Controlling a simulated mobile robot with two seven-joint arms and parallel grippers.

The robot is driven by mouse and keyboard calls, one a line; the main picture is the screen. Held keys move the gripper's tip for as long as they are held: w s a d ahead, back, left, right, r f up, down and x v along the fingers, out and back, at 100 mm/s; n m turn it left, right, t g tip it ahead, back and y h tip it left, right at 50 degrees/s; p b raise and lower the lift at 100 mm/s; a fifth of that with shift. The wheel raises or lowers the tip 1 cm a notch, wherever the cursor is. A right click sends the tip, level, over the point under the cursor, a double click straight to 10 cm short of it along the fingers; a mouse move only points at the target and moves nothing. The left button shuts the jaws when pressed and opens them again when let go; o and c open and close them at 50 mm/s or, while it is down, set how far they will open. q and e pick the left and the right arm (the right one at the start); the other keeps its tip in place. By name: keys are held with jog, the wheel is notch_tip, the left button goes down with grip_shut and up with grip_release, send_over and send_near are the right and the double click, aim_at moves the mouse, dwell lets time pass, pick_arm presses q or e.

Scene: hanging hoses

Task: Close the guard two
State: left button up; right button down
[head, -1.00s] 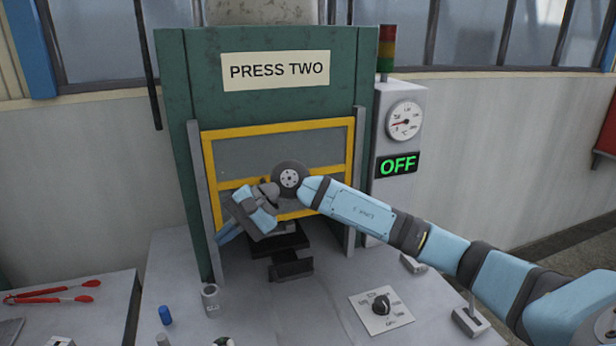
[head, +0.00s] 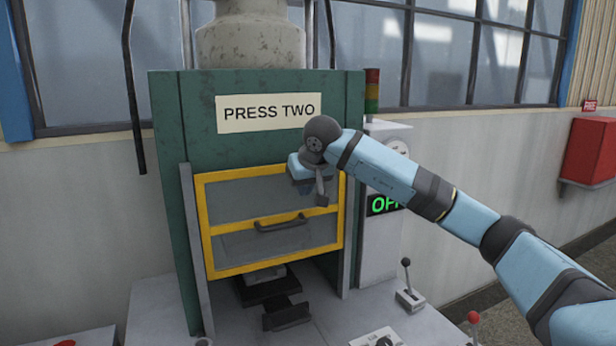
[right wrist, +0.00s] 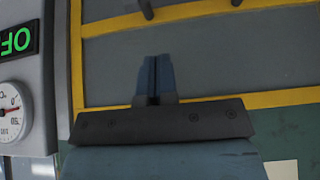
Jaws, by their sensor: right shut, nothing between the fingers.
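The guard of press two is a yellow-framed grey panel (head: 270,245) with a dark handle (head: 280,223) on its middle bar. It stands between grey side rails, with an open gap below its lower edge. My right gripper (head: 305,188) is in front of the guard's upper right part, above the handle, partly hidden by my wrist. In the right wrist view its fingers (right wrist: 154,75) are shut and empty before the grey panel; contact cannot be told. The guard's yellow frame (right wrist: 285,98) and handle ends (right wrist: 147,9) show there, upside down. My left gripper is not in view.
The green press (head: 185,120) carries a "PRESS TWO" sign (head: 268,113). A dark block (head: 287,316) lies below the guard. At right are a green-lettered display (head: 384,204), partly hidden by my arm, and a lever (head: 408,290). A red box (head: 590,150) hangs on the wall.

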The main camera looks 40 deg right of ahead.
aim_at(302, 223)
jog(key=x, duration=0.3)
jog(key=shift+w+f, duration=0.2)
jog(key=shift+f, duration=0.15)
jog(key=shift+s+f+p, duration=0.15)
jog(key=shift+f+p, duration=0.05)
jog(key=shift+f, duration=0.4)
jog(key=shift+s+f+p, duration=0.15)
jog(key=shift+f, duration=0.5)
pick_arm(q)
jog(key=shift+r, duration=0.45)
pick_arm(e)
jog(key=shift+s+a+f, duration=0.15)
jog(key=shift+f, duration=0.45)
pick_arm(q)
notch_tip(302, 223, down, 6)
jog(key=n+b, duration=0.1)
jog(key=b, duration=0.7)
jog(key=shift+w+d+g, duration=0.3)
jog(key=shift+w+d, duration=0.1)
pick_arm(e)
notch_tip(302, 223, down, 17)
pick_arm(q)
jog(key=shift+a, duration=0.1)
pick_arm(e)
jog(key=shift+s, duration=0.15)
